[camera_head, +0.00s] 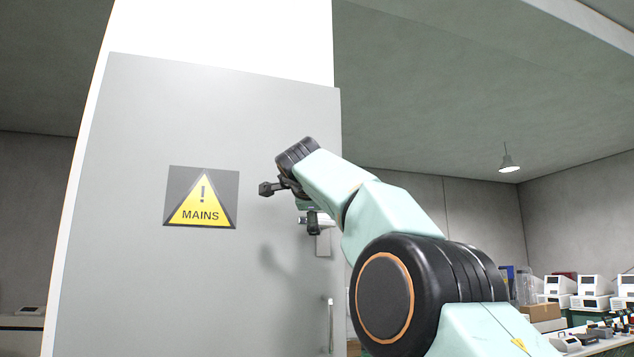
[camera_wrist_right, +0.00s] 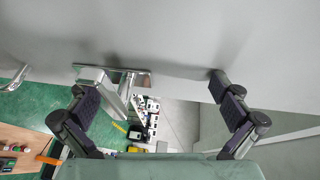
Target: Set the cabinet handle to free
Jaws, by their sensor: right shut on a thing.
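The grey cabinet door (camera_head: 120,270) fills the left of the head view and carries a yellow MAINS warning sign (camera_head: 201,198). The metal cabinet handle (camera_head: 318,220) sits near the door's right edge, partly hidden by my right gripper (camera_head: 291,206). In the right wrist view, the handle (camera_wrist_right: 122,86) sticks out from its shiny plate between the fingers of my right gripper (camera_wrist_right: 152,92). The left-side finger is against the handle. The right-side finger stands well apart from it, near the door. My left gripper is not in view.
A vertical metal bar handle (camera_head: 330,325) is lower on the door's right edge. Past that edge, a bench with white machines (camera_head: 590,287) and a cardboard box (camera_head: 540,312) stands at the far right. A lamp (camera_head: 509,163) hangs from the ceiling.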

